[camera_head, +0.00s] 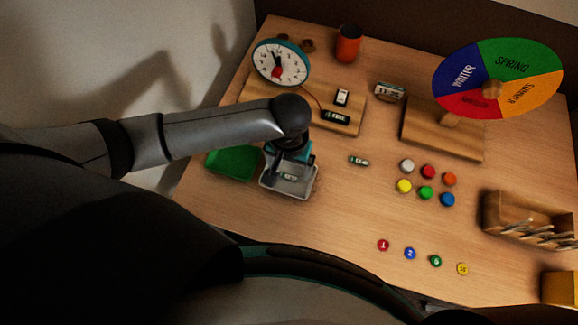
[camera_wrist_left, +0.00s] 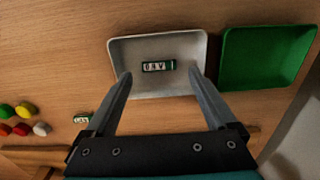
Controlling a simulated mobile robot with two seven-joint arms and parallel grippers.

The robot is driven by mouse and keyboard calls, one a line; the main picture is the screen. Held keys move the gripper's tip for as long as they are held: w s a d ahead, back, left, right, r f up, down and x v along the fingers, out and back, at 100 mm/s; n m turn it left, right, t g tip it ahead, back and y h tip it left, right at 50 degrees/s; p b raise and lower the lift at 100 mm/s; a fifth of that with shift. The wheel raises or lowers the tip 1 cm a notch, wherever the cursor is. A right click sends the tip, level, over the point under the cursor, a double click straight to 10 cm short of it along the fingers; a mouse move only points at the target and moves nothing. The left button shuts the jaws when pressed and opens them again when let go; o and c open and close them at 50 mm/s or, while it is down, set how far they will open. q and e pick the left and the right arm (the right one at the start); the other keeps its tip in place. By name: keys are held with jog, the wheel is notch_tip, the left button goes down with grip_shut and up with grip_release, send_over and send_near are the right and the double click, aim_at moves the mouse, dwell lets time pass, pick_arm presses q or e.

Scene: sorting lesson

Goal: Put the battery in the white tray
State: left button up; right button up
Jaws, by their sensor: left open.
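A small green-and-white battery (camera_head: 289,176) lies in the white tray (camera_head: 298,193), and it also shows on the tray floor in the left wrist view (camera_wrist_left: 158,66). My left gripper (camera_head: 289,166) is over the white tray, pointing down. In the left wrist view its two fingers (camera_wrist_left: 160,73) are spread apart, with the battery between and just beyond their tips, not gripped. A second, similar battery (camera_head: 358,160) lies on the table right of the tray. My right gripper is not in view.
A green tray (camera_head: 232,163) sits left of the white one. A wooden board with a clock (camera_head: 281,64) and another battery-like piece (camera_head: 335,117) stands behind. Coloured buttons (camera_head: 427,192), a season wheel (camera_head: 497,78) and a wooden box (camera_head: 522,218) are to the right.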

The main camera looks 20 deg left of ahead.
aim_at(289, 174)
pick_arm(q)
notch_tip(289, 174, up, 10)
jog(key=p, duration=0.3)
jog(key=shift+r, duration=0.25)
